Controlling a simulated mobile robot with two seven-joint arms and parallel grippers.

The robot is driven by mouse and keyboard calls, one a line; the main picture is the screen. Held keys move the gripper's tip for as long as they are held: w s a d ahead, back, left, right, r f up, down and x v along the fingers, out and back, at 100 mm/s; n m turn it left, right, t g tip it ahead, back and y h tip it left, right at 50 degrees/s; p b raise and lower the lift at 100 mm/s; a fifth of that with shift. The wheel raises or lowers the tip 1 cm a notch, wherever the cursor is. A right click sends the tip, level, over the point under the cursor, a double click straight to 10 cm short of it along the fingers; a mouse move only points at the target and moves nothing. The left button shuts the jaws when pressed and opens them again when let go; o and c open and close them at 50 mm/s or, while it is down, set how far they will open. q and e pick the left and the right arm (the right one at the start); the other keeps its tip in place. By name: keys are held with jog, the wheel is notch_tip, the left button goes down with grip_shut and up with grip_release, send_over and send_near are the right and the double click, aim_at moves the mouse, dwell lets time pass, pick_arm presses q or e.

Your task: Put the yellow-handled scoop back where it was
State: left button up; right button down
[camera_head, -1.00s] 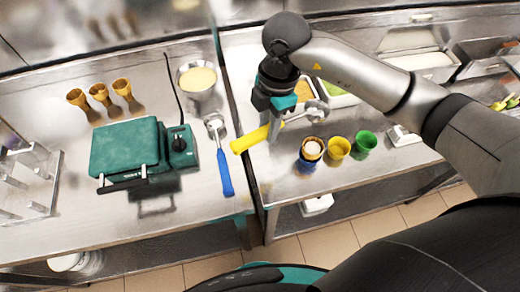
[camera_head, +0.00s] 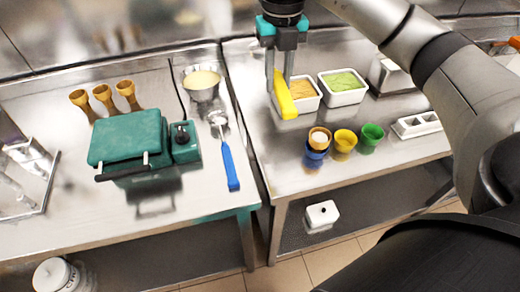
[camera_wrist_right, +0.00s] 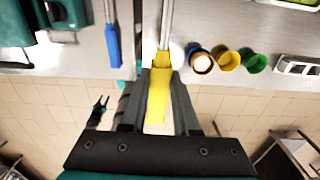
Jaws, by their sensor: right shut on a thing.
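My right gripper (camera_head: 282,80) is shut on the yellow-handled scoop (camera_head: 285,96), above the back part of the right-hand table. In the head view the yellow handle shows between the fingers and its metal end is hidden. In the right wrist view the yellow handle (camera_wrist_right: 159,92) lies between the fingers, with the metal shaft running away toward the top edge. My left gripper is not in view.
Tubs of orange (camera_head: 303,88) and green (camera_head: 343,82) ice cream stand right of the scoop. Blue, yellow (camera_head: 344,141) and green (camera_head: 371,135) cups stand in front. A blue-handled scoop (camera_head: 229,165) lies on the left table by a teal waffle iron (camera_head: 130,139). A gap separates the tables.

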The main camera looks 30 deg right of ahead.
aim_at(273, 151)
notch_tip(273, 151, down, 20)
jog(key=shift+r+b, duration=0.1)
jog(key=shift+b, duration=0.35)
jog(key=c, duration=0.7)
grip_release()
jog(key=shift+o, duration=0.2)
notch_tip(273, 151, up, 12)
jog(key=shift+w, duration=0.1)
